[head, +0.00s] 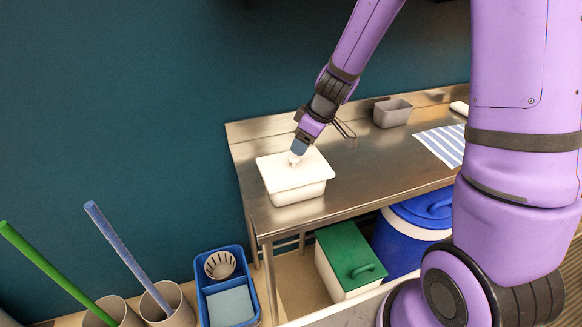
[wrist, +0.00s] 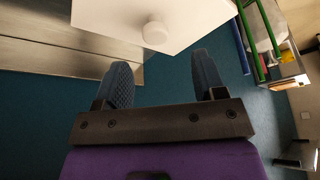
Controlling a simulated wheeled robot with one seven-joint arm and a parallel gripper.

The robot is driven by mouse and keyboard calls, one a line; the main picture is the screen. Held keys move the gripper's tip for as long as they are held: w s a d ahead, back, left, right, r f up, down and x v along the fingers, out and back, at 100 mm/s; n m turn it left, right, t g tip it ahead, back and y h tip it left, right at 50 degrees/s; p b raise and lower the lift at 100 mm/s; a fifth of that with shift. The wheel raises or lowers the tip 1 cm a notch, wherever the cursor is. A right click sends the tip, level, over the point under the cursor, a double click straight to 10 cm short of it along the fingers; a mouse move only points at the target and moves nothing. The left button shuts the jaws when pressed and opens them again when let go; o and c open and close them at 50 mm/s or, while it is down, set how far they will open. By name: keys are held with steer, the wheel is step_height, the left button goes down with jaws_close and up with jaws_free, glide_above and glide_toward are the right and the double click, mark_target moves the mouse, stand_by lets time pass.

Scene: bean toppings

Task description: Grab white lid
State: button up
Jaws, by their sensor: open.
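The white lid (head: 281,172) lies on a white rectangular container (head: 300,191) at the left end of the steel table. In the wrist view the lid (wrist: 110,18) fills the top centre, with its round white knob (wrist: 155,33). My gripper (head: 297,150) is over the lid, close to the knob. In the wrist view my gripper (wrist: 163,78) is open, with two dark textured fingers apart and nothing between them. The knob lies just beyond the fingertips, near the middle of the gap. Whether a finger touches the lid cannot be told.
The steel table (head: 372,170) has free room right of the container. A grey bin (head: 392,112) and a striped cloth (head: 442,143) lie farther right. Below stand a green-lidded box (head: 346,255) and a blue-lidded bucket (head: 409,239). A blue caddy (head: 226,284) is at lower left.

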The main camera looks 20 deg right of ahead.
mark_target(294, 156)
steer(key=shift+w+x, duration=0.15)
steer(key=shift+x, duration=1.75)
steer(key=shift+w+x, duration=0.1)
steer(key=shift+x, duration=1.8)
steer(key=shift+d, duration=0.2)
steer(key=c, duration=1)
steer(key=shift+r, duration=0.15)
